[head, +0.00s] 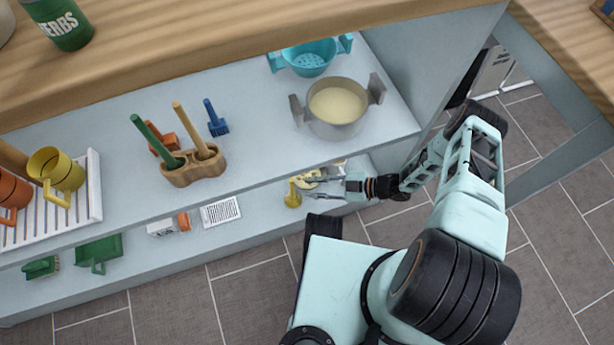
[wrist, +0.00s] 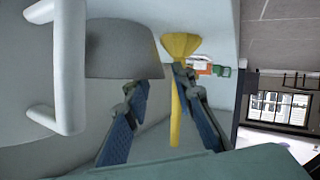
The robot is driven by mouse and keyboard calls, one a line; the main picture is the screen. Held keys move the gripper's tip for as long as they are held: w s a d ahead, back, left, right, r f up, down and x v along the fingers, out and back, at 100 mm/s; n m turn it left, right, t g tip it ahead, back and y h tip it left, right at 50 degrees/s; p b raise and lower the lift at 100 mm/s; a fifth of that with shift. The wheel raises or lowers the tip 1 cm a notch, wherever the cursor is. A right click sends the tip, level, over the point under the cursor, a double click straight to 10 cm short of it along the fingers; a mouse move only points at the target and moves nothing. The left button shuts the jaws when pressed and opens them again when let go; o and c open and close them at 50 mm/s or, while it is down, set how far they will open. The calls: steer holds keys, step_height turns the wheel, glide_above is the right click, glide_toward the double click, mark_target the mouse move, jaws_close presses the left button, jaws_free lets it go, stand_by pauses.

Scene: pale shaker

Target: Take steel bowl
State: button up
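A plain grey bowl-like shape (wrist: 122,48), likely the steel bowl, shows in the wrist view just beyond my fingertips. Its lower edge is near the left finger, and I cannot tell whether they touch. My gripper (wrist: 160,80) is open, its two blue-padded fingers apart with nothing held between them. In the head view my gripper (head: 310,187) reaches into the right end of the lower shelf, under the upper shelf's edge. The bowl cannot be made out clearly there.
A yellow funnel-like thing (head: 293,195) stands beside my gripper; it also shows in the wrist view (wrist: 180,45). A white bar handle (wrist: 68,65) is close at left in the wrist view. A steel pot (head: 337,127) of cream-coloured food stands on the upper shelf (head: 255,135) above.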

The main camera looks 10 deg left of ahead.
steer(key=shift+a+f, duration=0.2)
steer(key=shift+a, duration=0.3)
jaws_close()
